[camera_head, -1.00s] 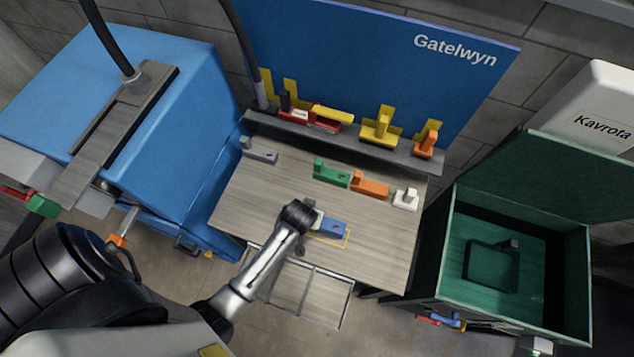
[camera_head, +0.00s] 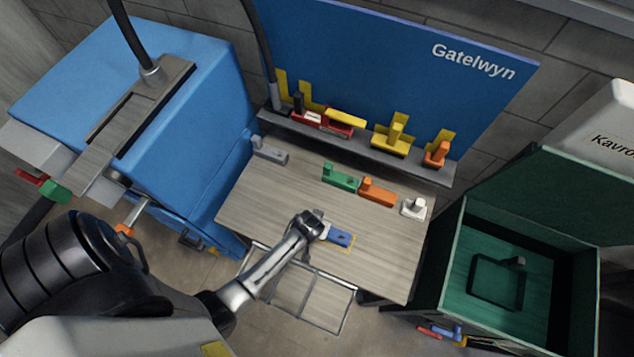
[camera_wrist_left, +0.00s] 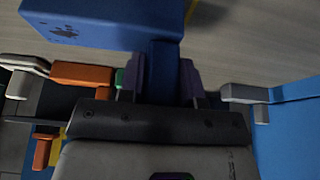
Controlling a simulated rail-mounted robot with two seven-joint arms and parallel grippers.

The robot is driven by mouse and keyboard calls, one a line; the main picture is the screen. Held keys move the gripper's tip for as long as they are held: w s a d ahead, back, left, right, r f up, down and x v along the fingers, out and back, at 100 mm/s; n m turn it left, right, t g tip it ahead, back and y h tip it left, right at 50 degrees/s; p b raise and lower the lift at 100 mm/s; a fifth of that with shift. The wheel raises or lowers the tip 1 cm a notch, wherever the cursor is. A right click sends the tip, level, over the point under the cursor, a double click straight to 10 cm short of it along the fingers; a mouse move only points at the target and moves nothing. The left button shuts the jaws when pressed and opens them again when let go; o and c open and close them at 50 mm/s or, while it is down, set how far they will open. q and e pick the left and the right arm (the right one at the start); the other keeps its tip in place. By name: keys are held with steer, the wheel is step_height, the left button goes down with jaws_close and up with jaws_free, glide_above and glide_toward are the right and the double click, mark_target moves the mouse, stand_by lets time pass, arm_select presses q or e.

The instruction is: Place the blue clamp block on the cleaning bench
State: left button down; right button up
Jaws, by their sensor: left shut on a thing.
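The blue clamp block (camera_head: 340,238) is at the front middle of the wooden cleaning bench (camera_head: 380,265). It is over a thin yellow outline, which shows along its front and right edges. My left gripper (camera_head: 316,224) is at the block's left end. In the left wrist view, the left gripper (camera_wrist_left: 165,78) is shut on the upright part of the blue block (camera_wrist_left: 90,22), whose wide body extends to the upper left. I cannot tell whether the block's underside touches the bench. My right gripper is not in view.
Green (camera_head: 340,177), orange (camera_head: 377,191) and white (camera_head: 414,207) blocks stand behind it, with a grey block (camera_head: 269,150) at back left. A shelf (camera_head: 365,152) holds red, yellow and orange pieces. A blue machine (camera_head: 190,120) stands left, an open green bin (camera_head: 450,270) right.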

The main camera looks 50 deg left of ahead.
arm_select(q)
steer(key=c, duration=0.8)
jaws_free()
steer(key=shift+r, duration=0.1)
steer(key=s+d+r+m+h, duration=0.1)
steer(key=s+r+m, duration=0.2)
steer(key=s+r, duration=0.5)
steer(key=s+d+r+m+h, duration=0.1)
steer(key=s+r+m, duration=0.2)
steer(key=s+r, duration=0.5)
step_height(320, 180, up, 5)
steer(key=shift+s+f+m+p, duration=0.15)
steer(key=shift+f+m+p, duration=0.05)
steer(key=shift+m+p, duration=0.15)
